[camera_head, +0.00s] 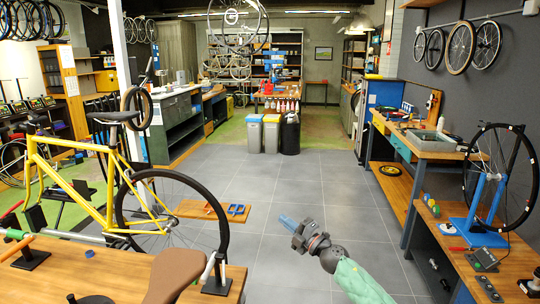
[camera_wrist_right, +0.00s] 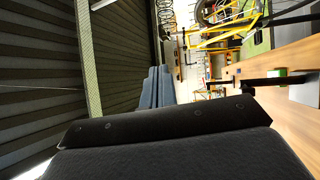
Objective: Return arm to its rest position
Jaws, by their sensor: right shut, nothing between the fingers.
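My right gripper (camera_head: 287,222) is at the lower middle of the head view, at the end of my green-sleeved right arm (camera_head: 360,283), which reaches in from the bottom. Its blue-grey fingers are together and hold nothing. They point up and to the left, above open grey floor in the picture. In the right wrist view the shut fingers (camera_wrist_right: 156,88) show beyond the dark gripper body. My left arm and gripper are not in view.
A yellow bicycle (camera_head: 105,205) stands at the left behind a wooden bench (camera_head: 110,270) with a brown saddle (camera_head: 176,276). At the right are a workbench (camera_head: 435,153) and a blue truing stand with a wheel (camera_head: 490,190). The grey floor between (camera_head: 300,185) is clear.

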